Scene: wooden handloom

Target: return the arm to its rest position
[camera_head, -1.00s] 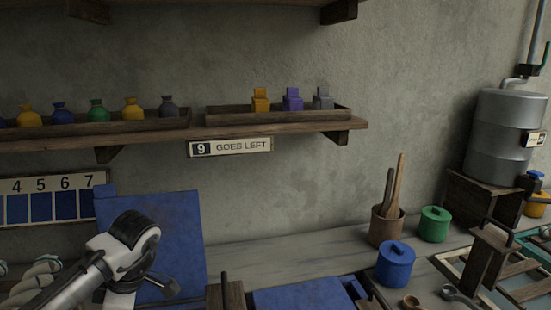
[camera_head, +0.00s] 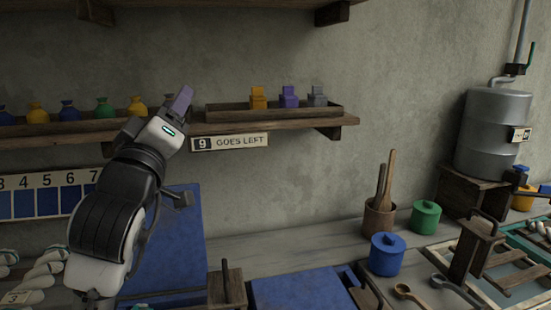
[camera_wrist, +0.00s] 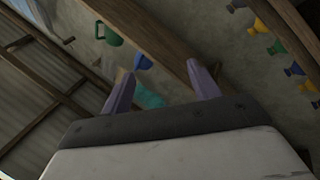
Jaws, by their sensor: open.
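My gripper (camera_head: 181,101) is raised in front of the wall shelf at the left of the head view, with my arm rising from the bottom left. In the wrist view its two purple-grey fingers (camera_wrist: 163,82) stand apart with nothing between them. The wrist view is tilted and shows a shelf board, the wall and a corrugated roof beyond the fingers. From the head view I cannot tell whether the gripper touches the shelf.
The shelf (camera_head: 290,125) carries several small bottles (camera_head: 102,108) and a tray with three blocks (camera_head: 289,97). Below stand a blue pot (camera_head: 386,256), a green pot (camera_head: 425,217) and a brown pot with wooden tools (camera_head: 379,219). A metal tank (camera_head: 492,135) is at right.

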